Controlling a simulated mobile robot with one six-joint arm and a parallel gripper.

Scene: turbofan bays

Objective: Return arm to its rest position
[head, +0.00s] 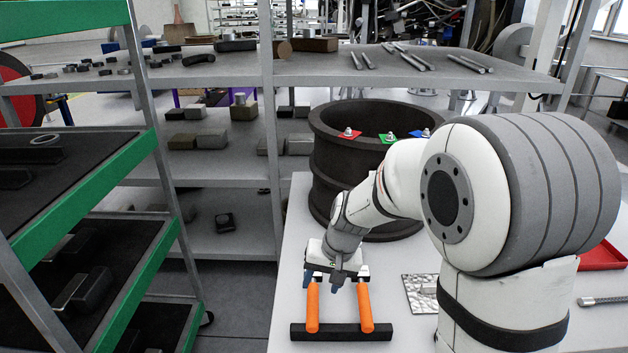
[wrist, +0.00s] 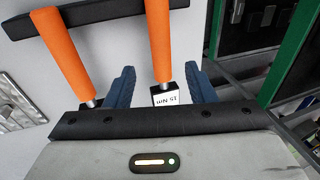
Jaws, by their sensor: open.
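My gripper (head: 323,281) is low over the white table, at the far ends of two orange-handled tools. In the wrist view its two blue fingers (wrist: 161,88) are spread apart. One orange tool (wrist: 160,45) has a block labelled "15 Nm" (wrist: 167,97) between the fingers; I cannot tell whether they touch it. The other orange tool (wrist: 65,55) is outside the left finger. In the head view the tools are the left handle (head: 312,306) and right handle (head: 365,306), both meeting a black bar (head: 340,332). My arm reaches forward and down to them.
A dark ring-shaped casing (head: 335,165) stands behind my gripper, with red (head: 349,134), green (head: 389,138) and blue pads on its rim. Shelving with green edges (head: 75,205) stands left. A metal plate (head: 420,292) and red tray (head: 602,257) are on the table's right.

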